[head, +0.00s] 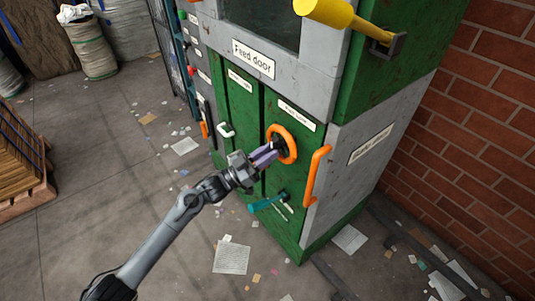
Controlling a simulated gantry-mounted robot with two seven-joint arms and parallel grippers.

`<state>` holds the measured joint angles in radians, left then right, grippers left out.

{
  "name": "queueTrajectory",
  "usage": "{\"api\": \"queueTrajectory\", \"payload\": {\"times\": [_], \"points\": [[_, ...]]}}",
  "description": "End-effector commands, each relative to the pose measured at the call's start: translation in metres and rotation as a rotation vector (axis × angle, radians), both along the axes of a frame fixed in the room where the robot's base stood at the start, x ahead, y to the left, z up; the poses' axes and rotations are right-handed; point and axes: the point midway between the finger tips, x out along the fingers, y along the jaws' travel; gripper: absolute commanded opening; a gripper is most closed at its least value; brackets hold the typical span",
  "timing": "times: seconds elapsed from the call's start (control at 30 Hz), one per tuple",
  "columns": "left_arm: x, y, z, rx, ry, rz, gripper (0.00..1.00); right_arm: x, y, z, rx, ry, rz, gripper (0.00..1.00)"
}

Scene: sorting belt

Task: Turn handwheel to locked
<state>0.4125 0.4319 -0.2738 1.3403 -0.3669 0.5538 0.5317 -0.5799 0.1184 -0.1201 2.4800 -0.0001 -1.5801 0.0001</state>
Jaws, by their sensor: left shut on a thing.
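The orange handwheel (289,140) is a ring with a dark hub on the green front of the machine, below a small white label. My left gripper (274,152) is at the left side of the wheel, with its purple-grey fingers shut on the wheel near its lower left rim. The fingers hide part of the hub and rim. The words on the label above the wheel are too small to read surely. My right gripper is not in view.
An orange handle (316,174) stands out just right of the wheel, and a teal lever (267,202) is below it. A white handle (225,130) is to the left. A yellow cylinder (325,12) juts out above. Papers litter the open floor (120,180).

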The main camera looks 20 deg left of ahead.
Motion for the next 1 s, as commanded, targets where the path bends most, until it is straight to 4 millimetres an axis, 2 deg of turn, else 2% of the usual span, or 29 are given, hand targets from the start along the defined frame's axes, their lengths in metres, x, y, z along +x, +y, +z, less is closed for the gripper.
{"api": "queueTrajectory", "payload": {"times": [0.4, 0.43, 0.57, 1.0], "points": [[0.0001, -0.0001, -0.0002, 0.007, -0.004, 0.001, 0.0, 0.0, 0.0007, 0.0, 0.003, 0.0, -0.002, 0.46], [0.0, 0.0, -0.0001, 0.007, -0.004, 0.001, 0.28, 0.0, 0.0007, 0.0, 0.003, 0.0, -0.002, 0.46], [0.0, 0.0, -0.0001, 0.007, -0.003, 0.001, 0.48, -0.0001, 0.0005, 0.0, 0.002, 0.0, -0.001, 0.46], [-0.0054, 0.0055, -0.0033, 0.006, 0.0, 0.001, 0.48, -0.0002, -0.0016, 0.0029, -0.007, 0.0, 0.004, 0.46]]}}
